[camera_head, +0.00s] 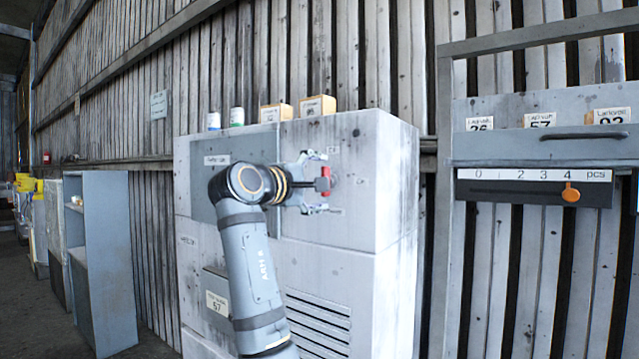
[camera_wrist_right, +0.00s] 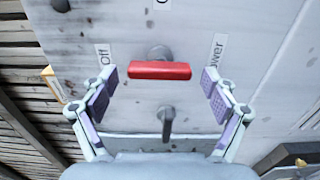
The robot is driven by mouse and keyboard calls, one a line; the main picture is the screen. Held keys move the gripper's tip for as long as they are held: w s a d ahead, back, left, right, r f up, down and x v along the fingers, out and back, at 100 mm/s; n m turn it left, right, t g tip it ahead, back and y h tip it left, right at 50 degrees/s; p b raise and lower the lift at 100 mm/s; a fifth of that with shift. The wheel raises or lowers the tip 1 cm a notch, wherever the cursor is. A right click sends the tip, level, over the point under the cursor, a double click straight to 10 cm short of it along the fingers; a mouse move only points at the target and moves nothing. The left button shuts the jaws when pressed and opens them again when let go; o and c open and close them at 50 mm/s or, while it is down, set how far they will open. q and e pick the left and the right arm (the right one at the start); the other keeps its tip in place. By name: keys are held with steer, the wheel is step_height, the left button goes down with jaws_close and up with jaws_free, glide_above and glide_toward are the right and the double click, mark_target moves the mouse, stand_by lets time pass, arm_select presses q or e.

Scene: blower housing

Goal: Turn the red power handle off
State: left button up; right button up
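The red power handle (camera_head: 326,182) is on the upper right front of the grey cabinet (camera_head: 375,190) and stands upright in the head view. In the right wrist view the red handle (camera_wrist_right: 160,71) is a bar lying crosswise on a grey stub, between the "Off" label (camera_wrist_right: 103,54) on the left and a partly cut "Power" label on the right. My right gripper (camera_head: 309,183) is in front of it. Its purple-padded fingers (camera_wrist_right: 158,86) are spread wide, one to each side of the handle, apart from it. My left gripper is not in view.
A dark T-shaped piece (camera_wrist_right: 167,118) shows between the fingers; I cannot tell what it belongs to. Small boxes (camera_head: 318,106) and cans (camera_head: 237,117) stand on the cabinet top. A grey frame with an orange slider (camera_head: 570,193) is at the right. An open shelf (camera_head: 100,250) stands left.

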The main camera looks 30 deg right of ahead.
steer(key=v, duration=0.7)
steer(key=shift+s+a, duration=0.15)
stand_by(0.3)
